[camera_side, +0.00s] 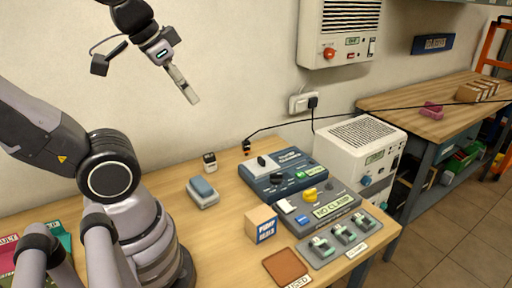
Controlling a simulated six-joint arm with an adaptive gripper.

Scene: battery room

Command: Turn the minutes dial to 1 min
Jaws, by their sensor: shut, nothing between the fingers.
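My gripper (190,98) is shut and empty. It hangs high in front of the wall, pointing down and to the right, well above the table and apart from everything on it. Two control units stand on the table to its lower right. The rear dark blue unit (313,165) has a black knob (276,178), a pale panel with a black control (262,161) and a small green part (299,174). The front grey unit (346,205) has a yellow knob (310,195). The markings are too small to tell which knob is the minutes dial or its setting.
A "NO CLAMP" sign (335,206) lies on the grey unit. Several clamps (343,236), a cardboard box (261,224), a brown pad (286,267) and a blue-grey block (202,192) are nearby. A black cable (280,124) runs behind. The table's left middle is bare.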

